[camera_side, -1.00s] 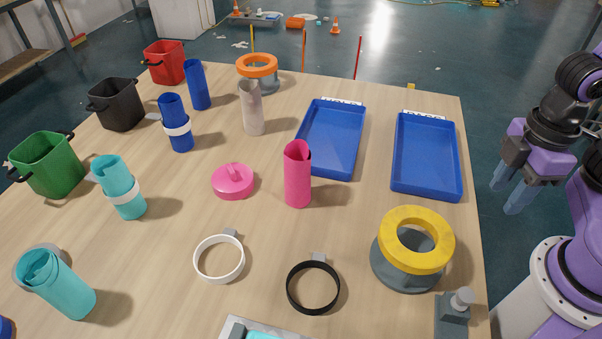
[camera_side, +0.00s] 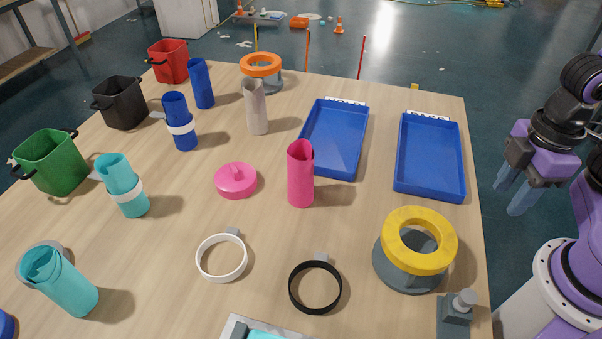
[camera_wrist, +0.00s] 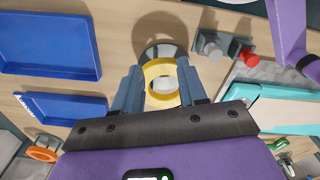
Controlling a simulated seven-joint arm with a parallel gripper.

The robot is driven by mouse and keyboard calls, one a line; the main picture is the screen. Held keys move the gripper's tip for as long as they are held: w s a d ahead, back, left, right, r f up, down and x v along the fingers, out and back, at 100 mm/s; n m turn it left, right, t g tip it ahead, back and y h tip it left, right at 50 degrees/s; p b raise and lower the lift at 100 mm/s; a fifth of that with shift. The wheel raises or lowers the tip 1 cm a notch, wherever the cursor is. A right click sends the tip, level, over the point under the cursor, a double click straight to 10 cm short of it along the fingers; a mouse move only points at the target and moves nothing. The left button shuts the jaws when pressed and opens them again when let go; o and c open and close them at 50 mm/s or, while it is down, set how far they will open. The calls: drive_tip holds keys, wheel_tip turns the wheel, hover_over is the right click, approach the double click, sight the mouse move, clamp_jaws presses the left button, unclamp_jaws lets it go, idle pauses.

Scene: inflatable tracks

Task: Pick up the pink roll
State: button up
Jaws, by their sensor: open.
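The pink roll (camera_side: 300,175) stands upright on the wooden table in the side view, near the middle, just in front of a blue tray. It is an open-topped tube. I cannot make it out in the wrist view. My gripper (camera_side: 512,196) is at the right of the side view, beyond the table's right edge and well apart from the roll. Its two grey-blue fingers are apart and empty. In the wrist view my gripper (camera_wrist: 160,95) shows its fingers spread, with the yellow ring beyond them.
Two blue trays (camera_side: 313,165) (camera_side: 428,192) lie right of centre. A yellow ring (camera_side: 440,258) on a grey base stands between roll and arm. A pink lid (camera_side: 236,183), white ring (camera_side: 221,277) and black ring (camera_side: 316,309) lie around the roll. A beige tube (camera_side: 257,110) stands behind.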

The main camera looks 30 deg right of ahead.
drive_tip(key=o, duration=1.1)
drive_tip(key=w+a+f+m+t+y, duration=0.1)
drive_tip(key=w+a+f+m+y, duration=0.15)
drive_tip(key=a, duration=0.65)
drive_tip(key=w+a+f+m+t+y, duration=0.1)
drive_tip(key=a+y, duration=0.3)
drive_tip(key=a, duration=0.5)
drive_tip(key=m+t+h, duration=0.4)
drive_tip(key=m+t, duration=0.2)
drive_tip(key=t, duration=0.5)
approach(313, 158)
drive_tip(key=shift+a+x, duration=0.2)
drive_tip(key=shift+x, duration=3.95)
drive_tip(key=x, duration=0.4)
drive_tip(key=shift+w+d+f, duration=0.1)
drive_tip(key=shift+d, duration=0.05)
drive_tip(key=shift+w+a+f, duration=0.2)
drive_tip(key=shift+w+f, duration=0.05)
drive_tip(key=shift+w, duration=0.3)
